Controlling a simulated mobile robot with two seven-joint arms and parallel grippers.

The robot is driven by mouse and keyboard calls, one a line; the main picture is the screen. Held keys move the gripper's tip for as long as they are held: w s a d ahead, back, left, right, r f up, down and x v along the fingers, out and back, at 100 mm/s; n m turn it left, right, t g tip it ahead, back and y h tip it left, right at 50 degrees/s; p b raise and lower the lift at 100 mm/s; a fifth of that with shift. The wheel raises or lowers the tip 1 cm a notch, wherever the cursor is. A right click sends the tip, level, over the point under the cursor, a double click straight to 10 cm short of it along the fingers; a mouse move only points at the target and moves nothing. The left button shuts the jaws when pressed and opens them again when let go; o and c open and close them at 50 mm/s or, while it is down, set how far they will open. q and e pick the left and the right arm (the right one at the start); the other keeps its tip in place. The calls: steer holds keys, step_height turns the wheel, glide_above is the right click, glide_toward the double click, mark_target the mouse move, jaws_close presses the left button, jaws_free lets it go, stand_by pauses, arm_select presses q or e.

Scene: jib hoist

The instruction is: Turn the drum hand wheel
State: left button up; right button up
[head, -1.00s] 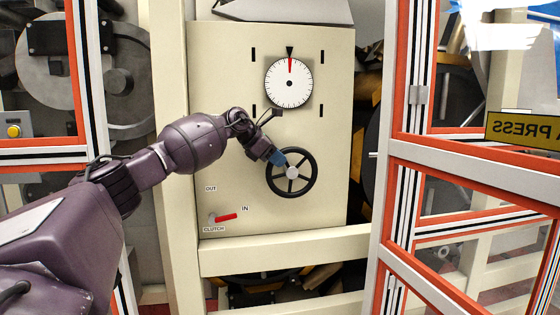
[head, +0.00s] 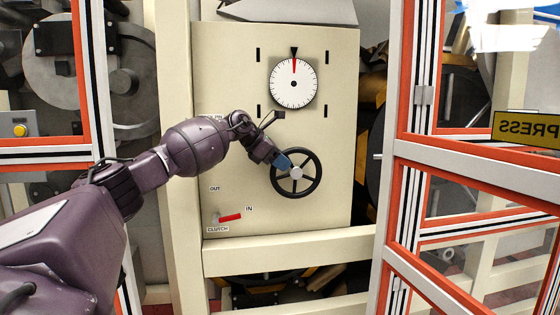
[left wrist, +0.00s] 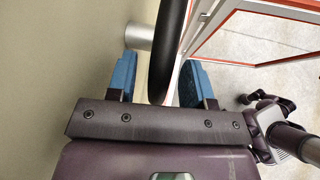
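The drum hand wheel (head: 318,174) is a black spoked wheel with a silver hub (head: 296,172) on a cream panel. My left gripper (head: 283,161) is at the upper left of the wheel in the head view, its blue fingers over the rim and spokes. In the left wrist view my left gripper (left wrist: 160,82) is open. The black rim (left wrist: 168,50) passes between its two blue fingers, with a gap on each side. The silver hub (left wrist: 140,36) shows beyond the left finger. My right gripper is not in view.
A white dial (head: 293,84) with a red hand pointing up sits above the wheel. A red clutch lever (head: 230,217) at lower left points toward IN. An orange-and-silver framed guard (head: 470,165) stands at right, another framed guard (head: 45,155) at left. A cream beam (head: 290,250) runs below.

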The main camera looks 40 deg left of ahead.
arm_select(q)
steer(key=shift+r, duration=0.15)
steer(key=v, duration=1)
steer(key=shift+s+b, duration=0.3)
steer(key=shift+b, duration=0.05)
steer(key=shift+a, duration=0.1)
